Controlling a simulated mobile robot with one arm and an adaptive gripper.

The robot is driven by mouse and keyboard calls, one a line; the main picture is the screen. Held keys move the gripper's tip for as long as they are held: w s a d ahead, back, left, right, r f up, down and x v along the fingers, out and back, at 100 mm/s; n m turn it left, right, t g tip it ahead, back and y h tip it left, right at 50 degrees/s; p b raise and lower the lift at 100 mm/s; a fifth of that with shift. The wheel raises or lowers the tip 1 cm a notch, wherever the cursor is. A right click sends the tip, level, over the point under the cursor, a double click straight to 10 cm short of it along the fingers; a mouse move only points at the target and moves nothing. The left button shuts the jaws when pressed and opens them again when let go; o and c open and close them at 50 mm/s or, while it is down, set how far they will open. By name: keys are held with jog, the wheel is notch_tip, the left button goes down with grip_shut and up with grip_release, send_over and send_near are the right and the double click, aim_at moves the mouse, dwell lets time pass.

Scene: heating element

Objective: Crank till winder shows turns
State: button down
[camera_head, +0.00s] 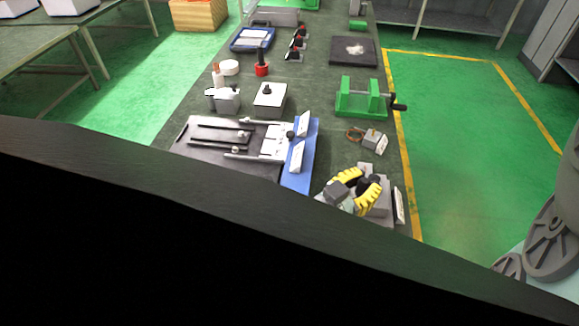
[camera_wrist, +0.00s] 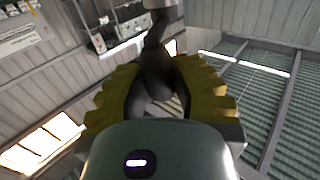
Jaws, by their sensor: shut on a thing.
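My gripper (camera_head: 368,178) is at the near right of the bench in the head view, with yellow ribbed fingers. The fingers are shut around a dark knob or handle (camera_head: 367,186). In the wrist view the dark handle (camera_wrist: 155,75) stands between the two fingers. A grey unit (camera_head: 383,203) lies beside and partly under the gripper, with a pale plate (camera_head: 399,206) at its right side. The gripper hides much of this unit, and no turns reading is legible. A green frame (camera_head: 361,103) with a black side crank (camera_head: 397,103) stands farther back, apart from my gripper.
A small grey block (camera_head: 372,139) with a brown ring lies just behind the gripper. A blue-based fixture (camera_head: 301,178) with rods stands to its left. A grey box (camera_head: 269,98) and a dark mat (camera_head: 353,51) are farther back.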

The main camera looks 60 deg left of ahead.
jog(key=shift+a+m+h+b, duration=0.25)
jog(key=shift+m+h+b, duration=0.3)
jog(key=shift+h, duration=0.35)
jog(key=c, duration=0.8)
grip_release()
jog(key=shift+s, duration=0.1)
jog(key=shift+o, duration=0.2)
jog(key=shift+s, duration=0.1)
jog(key=s, duration=1.1)
jog(key=shift+s+a, duration=0.35)
jog(key=shift+s, duration=0.05)
jog(key=shift+c, duration=0.3)
